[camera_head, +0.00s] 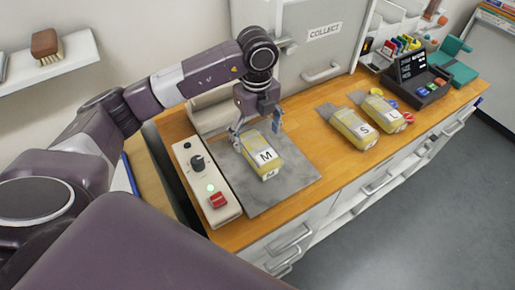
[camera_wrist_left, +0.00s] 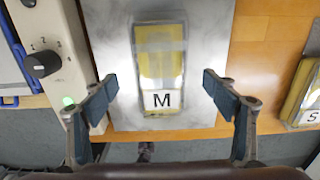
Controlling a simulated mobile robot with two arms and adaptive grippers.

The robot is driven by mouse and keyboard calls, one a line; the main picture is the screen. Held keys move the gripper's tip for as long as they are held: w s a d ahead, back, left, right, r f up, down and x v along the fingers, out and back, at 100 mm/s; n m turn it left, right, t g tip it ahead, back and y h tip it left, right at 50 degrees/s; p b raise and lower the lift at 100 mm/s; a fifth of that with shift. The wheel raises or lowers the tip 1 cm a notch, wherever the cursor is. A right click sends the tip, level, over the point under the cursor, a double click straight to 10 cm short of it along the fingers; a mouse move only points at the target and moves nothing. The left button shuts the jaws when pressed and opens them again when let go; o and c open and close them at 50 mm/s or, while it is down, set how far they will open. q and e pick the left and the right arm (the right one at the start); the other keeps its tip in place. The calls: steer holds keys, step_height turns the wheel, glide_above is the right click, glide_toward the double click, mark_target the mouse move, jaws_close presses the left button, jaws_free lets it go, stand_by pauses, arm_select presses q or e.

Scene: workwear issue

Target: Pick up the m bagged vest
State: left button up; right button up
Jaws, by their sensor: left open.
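The M bagged vest (camera_head: 262,158) is a clear bag with a yellow vest and a white label marked M. It lies flat on a grey plate (camera_head: 290,188) on the wooden counter. In the left wrist view the M bagged vest (camera_wrist_left: 160,60) lies ahead, between the lines of the two fingers. My left gripper (camera_head: 256,133) is open over the far end of the bag, with a finger to each side. The left gripper's fingers (camera_wrist_left: 162,92) are apart with nothing between them. My right gripper is in neither view.
Bagged vests marked S (camera_head: 351,128) and L (camera_head: 384,112) lie to the right on the counter. A white control box (camera_head: 205,180) with a knob and red button borders the plate's left. A cabinet marked COLLECT (camera_head: 322,45) rises behind.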

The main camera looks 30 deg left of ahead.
mark_target(258, 145)
arm_select(q)
step_height(258, 145, down, 4)
steer(key=shift+r+p, duration=0.15)
steer(key=shift+p, duration=0.75)
steer(key=shift+f, duration=0.45)
steer(key=c, duration=1.3)
